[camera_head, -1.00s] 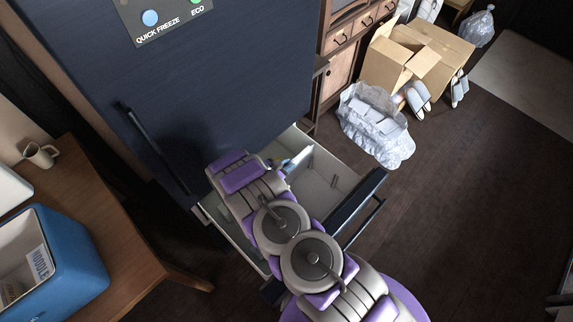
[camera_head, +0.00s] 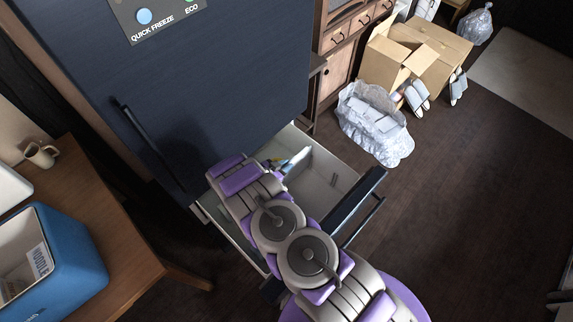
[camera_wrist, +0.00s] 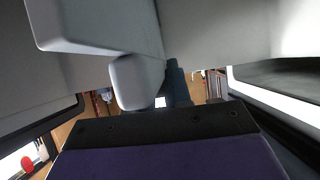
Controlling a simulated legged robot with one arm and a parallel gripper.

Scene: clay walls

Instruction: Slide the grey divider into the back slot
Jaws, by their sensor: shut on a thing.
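The open drawer (camera_head: 345,176) sticks out below a dark blue appliance front. My arm reaches down over its left half, and its wrist hides much of that half. In the wrist view my gripper (camera_wrist: 150,88) shows close up, its grey finger against a darker part. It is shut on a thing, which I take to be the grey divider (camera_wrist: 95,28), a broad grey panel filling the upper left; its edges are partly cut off. The back slot cannot be made out. In the head view the held part is hidden under my wrist.
A small pale and coloured item (camera_head: 292,161) shows in the drawer beside my wrist. A wooden table (camera_head: 100,235) with a blue box (camera_head: 75,270) is at left. A plastic bag (camera_head: 375,128) and a cardboard box (camera_head: 440,50) lie beyond the drawer.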

